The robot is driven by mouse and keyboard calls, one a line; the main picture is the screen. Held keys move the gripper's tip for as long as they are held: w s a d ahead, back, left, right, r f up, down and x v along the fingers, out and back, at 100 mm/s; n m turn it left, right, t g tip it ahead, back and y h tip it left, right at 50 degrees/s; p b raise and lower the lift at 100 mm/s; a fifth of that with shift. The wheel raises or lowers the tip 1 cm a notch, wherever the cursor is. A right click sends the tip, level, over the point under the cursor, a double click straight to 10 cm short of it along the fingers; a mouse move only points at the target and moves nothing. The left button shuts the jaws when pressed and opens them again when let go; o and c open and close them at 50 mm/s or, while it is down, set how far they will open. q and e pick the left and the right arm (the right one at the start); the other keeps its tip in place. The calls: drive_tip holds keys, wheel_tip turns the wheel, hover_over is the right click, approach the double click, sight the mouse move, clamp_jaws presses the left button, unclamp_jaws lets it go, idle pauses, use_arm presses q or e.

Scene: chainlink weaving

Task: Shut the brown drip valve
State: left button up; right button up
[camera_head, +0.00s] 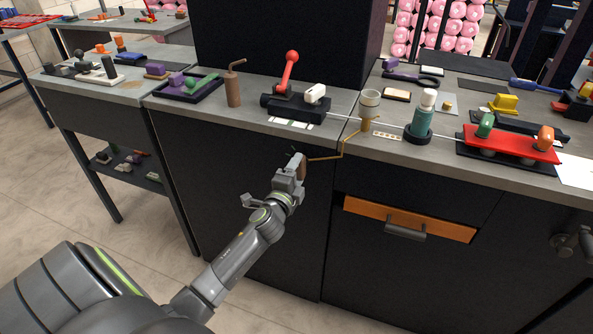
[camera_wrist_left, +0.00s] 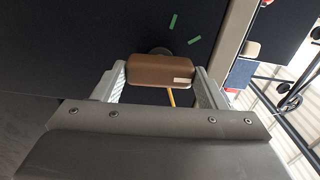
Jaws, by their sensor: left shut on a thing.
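The brown drip valve (camera_wrist_left: 158,69) has a block-shaped handle with a small pale label, mounted on a dark cabinet front. In the head view its handle (camera_head: 302,170) shows only as a small brown part at my left gripper (camera_head: 297,166). In the wrist view the left gripper's fingers (camera_wrist_left: 160,80) stand at both ends of the handle, shut on it. The handle lies nearly level across that picture. A round dark mount shows partly behind it. My right gripper is not in view.
Two green marks (camera_wrist_left: 173,21) are on the dark panel near the valve. A thin yellow tube (camera_head: 343,148) runs from the valve area up to a funnel cup (camera_head: 369,103) on the bench edge. An orange drawer (camera_head: 450,227) is to the right. The floor at left is clear.

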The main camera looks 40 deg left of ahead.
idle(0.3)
use_arm(q)
drive_tip(key=o, duration=1)
drive_tip(key=shift+s, duration=0.15)
drive_tip(key=v, duration=1.7)
drive_tip(key=shift+d+b, duration=0.2)
drive_tip(key=shift+b, duration=0.2)
